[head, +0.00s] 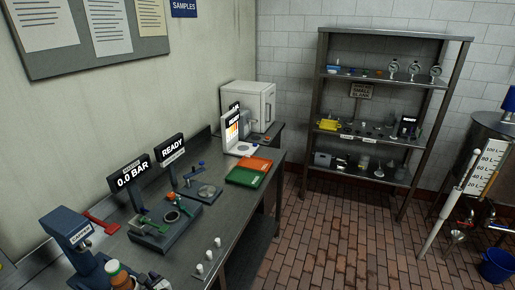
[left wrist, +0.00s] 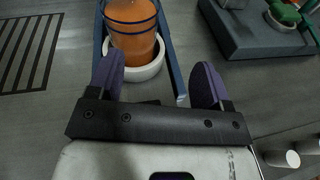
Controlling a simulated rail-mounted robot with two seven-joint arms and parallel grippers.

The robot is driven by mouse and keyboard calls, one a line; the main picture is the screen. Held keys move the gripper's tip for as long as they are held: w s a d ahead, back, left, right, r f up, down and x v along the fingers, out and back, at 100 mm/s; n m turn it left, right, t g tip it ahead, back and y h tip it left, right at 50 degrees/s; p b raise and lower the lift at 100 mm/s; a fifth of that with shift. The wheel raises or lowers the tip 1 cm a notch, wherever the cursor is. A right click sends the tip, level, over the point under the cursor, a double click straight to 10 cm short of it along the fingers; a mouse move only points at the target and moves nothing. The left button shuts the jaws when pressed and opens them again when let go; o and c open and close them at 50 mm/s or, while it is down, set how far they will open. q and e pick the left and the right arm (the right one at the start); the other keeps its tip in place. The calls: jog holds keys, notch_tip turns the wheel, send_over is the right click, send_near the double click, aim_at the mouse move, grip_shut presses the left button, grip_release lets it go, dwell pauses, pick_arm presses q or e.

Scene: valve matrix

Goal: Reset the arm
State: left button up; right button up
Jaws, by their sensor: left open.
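My left gripper (left wrist: 157,78) is open in the left wrist view, with its two purple-padded fingers apart and nothing between the tips. An orange vessel (left wrist: 133,40) in a white ring-shaped seat (left wrist: 150,68) stands just beyond the fingers, nearer the left one; I cannot tell whether they touch. The orange vessel (head: 118,270) also shows in the head view at the bottom left, beside a blue-grey instrument (head: 72,235). Part of a dark shape at the bottom edge there may be my left gripper, but it is cut off. My right gripper is in neither view.
A shelf rack (head: 380,110) stands behind. The brick floor (head: 335,240) is clear.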

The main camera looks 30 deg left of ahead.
pick_arm(q)
jog(key=w+d+r+m+t+h, duration=0.3)
jog(key=d+r+m+t+h, duration=0.2)
jog(key=d+m+t, duration=0.6)
jog(key=w+d+r+m+t+h, duration=0.3)
jog(key=d+r+m+t+h, duration=0.3)
jog(key=m, duration=1)
jog(key=s+d+f+m+g+h, duration=0.2)
jog(key=s+d+f+m+h, duration=0.15)
jog(key=d+m, duration=0.3)
jog(key=s+d+f+m+g+h, duration=0.1)
jog(key=s+d+f+m+h, duration=0.1)
jog(key=d+m+h, duration=0.45)
jog(key=s+d+f+m+g+y, duration=0.1)
jog(key=s+f+m+g+y, duration=0.2)
jog(key=s+m+g, duration=0.6)
jog(key=s+d+f+m+g+y, duration=0.1)
jog(key=s+f+m+g+y, duration=0.25)
jog(key=s, duration=0.85)
notch_tip(320, 180, up, 21)
jog(key=m+h+p, duration=0.1)
jog(key=p, duration=2)
jog(key=shift+a+f, duration=0.15)
jog(key=shift+f, duration=0.05)
jog(key=shift+w, duration=0.1)
